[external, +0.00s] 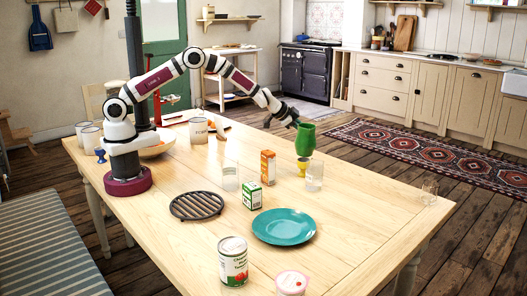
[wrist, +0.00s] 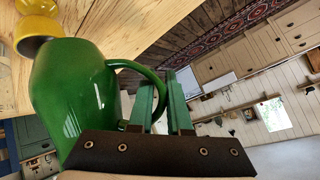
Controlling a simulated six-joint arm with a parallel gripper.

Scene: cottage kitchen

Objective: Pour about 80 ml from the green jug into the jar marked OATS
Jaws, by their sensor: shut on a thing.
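The green jug (external: 305,139) is at the far right part of the table in the external view, roughly upright. Its glossy body (wrist: 72,92) and looped handle fill the left of the wrist view. My gripper (external: 292,119) is shut on the jug's handle, with its green fingers (wrist: 165,88) at the handle. The jug's lower end shows just above a yellow egg cup (external: 302,166); I cannot tell its height over the table. No OATS label is readable. A pale jar (external: 198,131) has partly readable lettering, seemingly FLOUR. Other pale jars (external: 90,138) stand behind my base.
Glasses (external: 314,180) (external: 230,178), an orange carton (external: 268,167) and a green-white carton (external: 252,194) stand near the jug. A black trivet (external: 198,206), teal plate (external: 283,227), tomato can (external: 233,262) and pink-lidded tub (external: 291,284) are nearer.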

